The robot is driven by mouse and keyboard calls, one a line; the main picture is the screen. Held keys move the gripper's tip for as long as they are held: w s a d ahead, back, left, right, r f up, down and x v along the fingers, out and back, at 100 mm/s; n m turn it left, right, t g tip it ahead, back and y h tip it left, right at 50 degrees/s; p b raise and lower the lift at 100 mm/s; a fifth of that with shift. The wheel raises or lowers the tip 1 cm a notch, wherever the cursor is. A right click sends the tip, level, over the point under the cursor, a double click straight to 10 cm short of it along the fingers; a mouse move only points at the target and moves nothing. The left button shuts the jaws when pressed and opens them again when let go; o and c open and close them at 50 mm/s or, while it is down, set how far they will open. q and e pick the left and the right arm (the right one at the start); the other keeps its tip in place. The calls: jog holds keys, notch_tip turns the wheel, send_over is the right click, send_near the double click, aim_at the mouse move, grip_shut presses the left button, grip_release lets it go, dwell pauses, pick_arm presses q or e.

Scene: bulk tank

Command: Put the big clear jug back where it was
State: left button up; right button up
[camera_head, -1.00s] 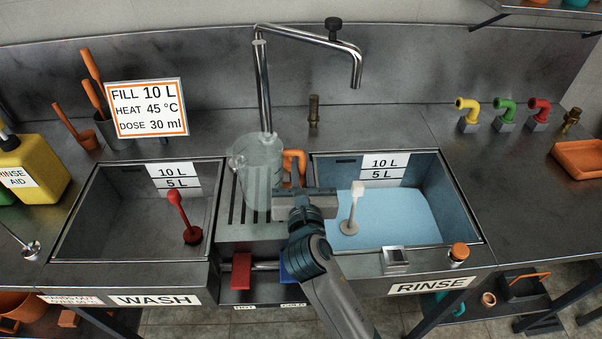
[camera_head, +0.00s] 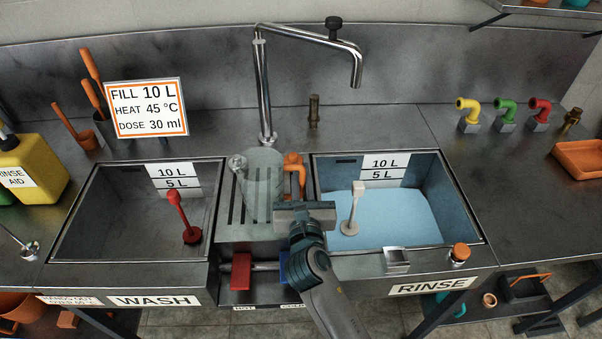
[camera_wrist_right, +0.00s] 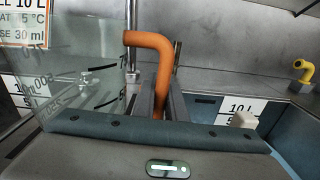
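The big clear jug (camera_head: 262,188) is upright over the slotted drain strip (camera_head: 226,232) between the two basins. Its orange handle (camera_head: 298,168) is on the right side. My right gripper (camera_head: 304,208) is shut on this handle, which shows between its two fingers in the right wrist view (camera_wrist_right: 160,75). The jug's clear wall with printed marks (camera_wrist_right: 85,75) is to the left there. I cannot tell whether the jug's base touches the strip. My left gripper is not in view.
The tall tap (camera_head: 265,95) rises behind the jug. The wash basin (camera_head: 130,215) with a red plug handle (camera_head: 182,212) is on the left. The rinse basin (camera_head: 455,215) holds blue water on the right. A silver knob (camera_head: 237,163) is close to the jug's left side.

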jog(key=o, duration=0.3)
jog(key=shift+o, duration=0.2)
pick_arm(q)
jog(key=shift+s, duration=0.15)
pick_arm(e)
jog(key=shift+r, duration=0.1)
jog(key=shift+s, duration=0.35)
jog(key=s+b, duration=0.1)
jog(key=s, duration=0.9)
jog(key=shift+s, duration=0.65)
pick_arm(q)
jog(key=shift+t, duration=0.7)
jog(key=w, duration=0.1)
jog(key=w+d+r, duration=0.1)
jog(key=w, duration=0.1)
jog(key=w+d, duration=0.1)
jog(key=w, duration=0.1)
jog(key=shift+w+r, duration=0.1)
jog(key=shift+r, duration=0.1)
pick_arm(e)
jog(key=shift+r, duration=0.1)
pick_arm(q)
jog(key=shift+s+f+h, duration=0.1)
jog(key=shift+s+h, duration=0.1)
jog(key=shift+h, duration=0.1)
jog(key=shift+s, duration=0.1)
